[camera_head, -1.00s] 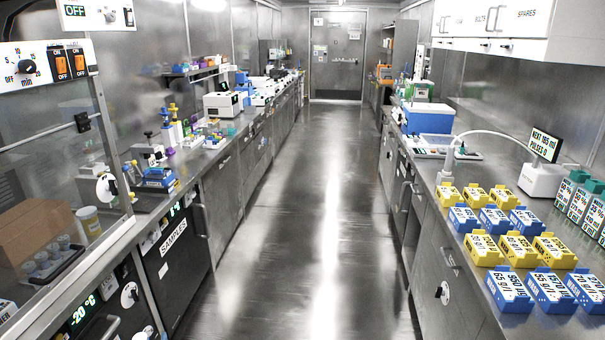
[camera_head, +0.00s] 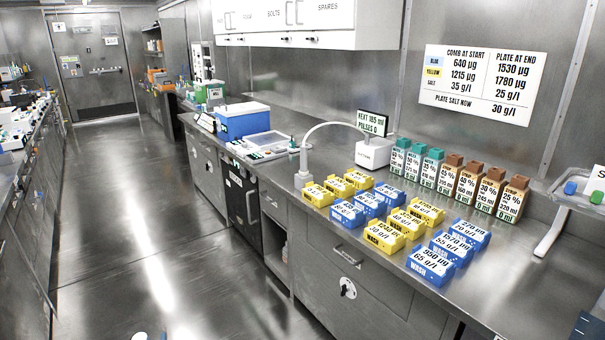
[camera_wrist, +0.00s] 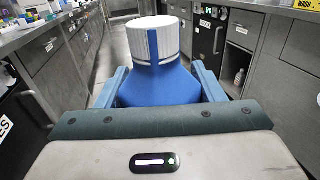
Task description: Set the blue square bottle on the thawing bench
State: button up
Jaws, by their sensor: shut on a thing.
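The blue bottle (camera_wrist: 158,86) with a ribbed white cap (camera_wrist: 153,40) is in the wrist view, upright in the picture. My gripper (camera_wrist: 160,72) is shut on it, with one blue finger on each side of its shoulder. The bottle's lower body is hidden behind the gripper. Held over the aisle floor, it is clear of both counters. In the head view a small white piece (camera_head: 139,336) shows at the bottom edge, too cut off to identify. No label in view names a thawing bench.
The right steel counter (camera_head: 490,290) carries yellow and blue labelled blocks (camera_head: 384,237), teal-capped and brown-capped bottles (camera_head: 468,187), a dispenser with a curved tube (camera_head: 372,153) and a blue box (camera_head: 243,121). A wall sign (camera_head: 482,83) hangs above. The aisle floor (camera_head: 150,230) is clear.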

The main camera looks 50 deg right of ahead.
aim_at(293, 173)
jog(key=z, duration=0.45)
jog(key=i, duration=1.35)
jog(key=z, duration=0.45)
